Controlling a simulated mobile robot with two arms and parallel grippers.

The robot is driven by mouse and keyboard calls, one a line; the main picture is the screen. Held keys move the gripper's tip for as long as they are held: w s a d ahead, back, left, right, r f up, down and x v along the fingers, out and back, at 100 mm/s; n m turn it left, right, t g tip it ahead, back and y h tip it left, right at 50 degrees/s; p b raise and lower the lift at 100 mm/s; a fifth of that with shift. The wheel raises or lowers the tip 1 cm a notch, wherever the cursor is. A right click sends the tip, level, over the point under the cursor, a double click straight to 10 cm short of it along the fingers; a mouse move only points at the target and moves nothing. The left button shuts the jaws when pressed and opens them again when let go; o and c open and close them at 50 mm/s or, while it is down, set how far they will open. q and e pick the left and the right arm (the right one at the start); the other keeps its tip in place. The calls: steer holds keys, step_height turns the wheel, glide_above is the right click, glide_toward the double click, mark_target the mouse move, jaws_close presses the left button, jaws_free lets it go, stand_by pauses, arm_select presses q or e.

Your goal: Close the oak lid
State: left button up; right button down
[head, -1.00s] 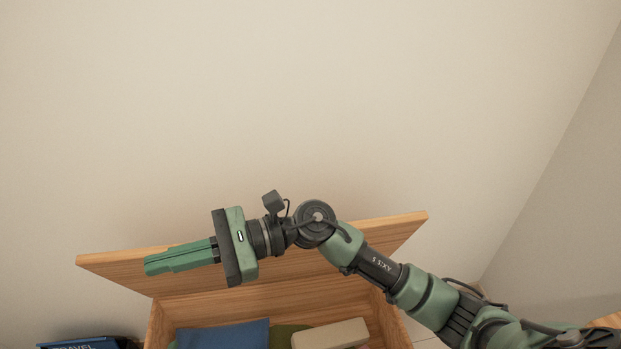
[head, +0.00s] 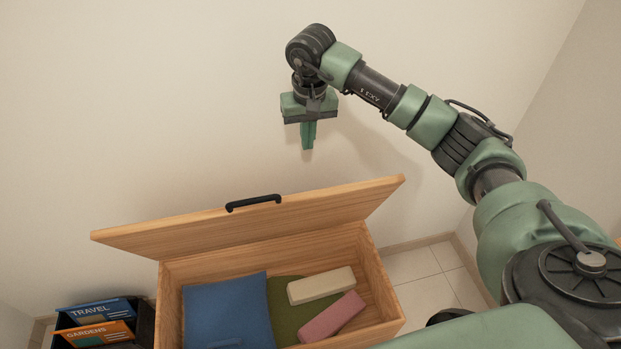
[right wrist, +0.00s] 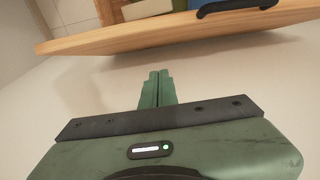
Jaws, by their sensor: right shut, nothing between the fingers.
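The oak lid (head: 330,205) stands raised and tilted over the open wooden chest (head: 171,310), near the wall. A black handle (head: 253,202) sits on the lid's upper edge. My right gripper (head: 308,147) points down, shut and empty, above the lid and a little right of the handle, apart from both. In the right wrist view the shut fingers (right wrist: 157,75) point toward the lid edge (right wrist: 150,40), with the handle (right wrist: 236,7) up and to the right. My left gripper is out of view.
Inside the chest lie a blue cushion (head: 226,312), a green item (head: 287,318), a cream block (head: 321,285) and a pink block (head: 332,317). A black box (head: 145,325) with magazines stands left of the chest.

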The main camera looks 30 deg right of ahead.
steer(key=f+p, duration=0.1)
steer(key=f, duration=0.2)
steer(key=f+p, duration=0.1)
steer(key=f, duration=0.3)
steer(key=s+f+p, duration=0.1)
steer(key=f+p, duration=0.1)
steer(key=f, duration=0.1)
steer(key=shift+s+a+f, duration=0.1)
steer(key=shift+a+f, duration=0.05)
steer(key=shift+f, duration=0.2)
steer(key=shift+s+a+f, duration=0.1)
steer(key=shift+s+f, duration=0.1)
steer(key=shift+s, duration=0.35)
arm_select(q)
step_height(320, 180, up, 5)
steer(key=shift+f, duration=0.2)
arm_select(e)
steer(key=shift+f, duration=0.1)
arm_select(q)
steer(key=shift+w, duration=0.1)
